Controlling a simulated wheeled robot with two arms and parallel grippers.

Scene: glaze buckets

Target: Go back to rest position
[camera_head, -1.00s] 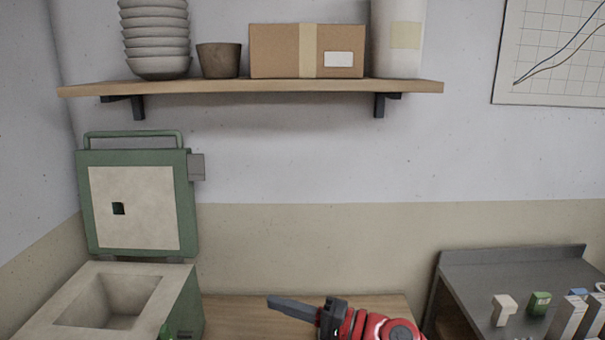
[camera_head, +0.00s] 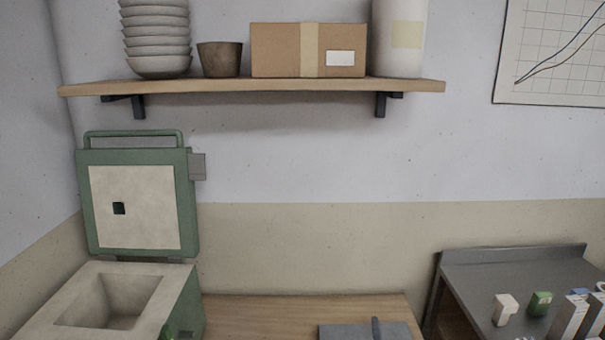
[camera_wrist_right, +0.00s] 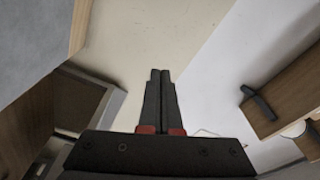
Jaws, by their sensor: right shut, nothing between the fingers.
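My right gripper shows at the bottom edge of the head view only as a dark upright fingertip (camera_head: 376,328). In the right wrist view its two black fingers (camera_wrist_right: 160,74) lie together, shut and empty, with red parts at their base. They point toward the beige and white wall, clear of any object. My left gripper is in neither view.
A green kiln (camera_head: 185,300) with raised lid (camera_head: 135,205) stands at left. A wooden table (camera_head: 250,315) bears a grey slab (camera_head: 340,331). A wall shelf (camera_head: 250,87) holds bowls, a cup and a box. A grey bench (camera_head: 480,290) with small blocks stands at right.

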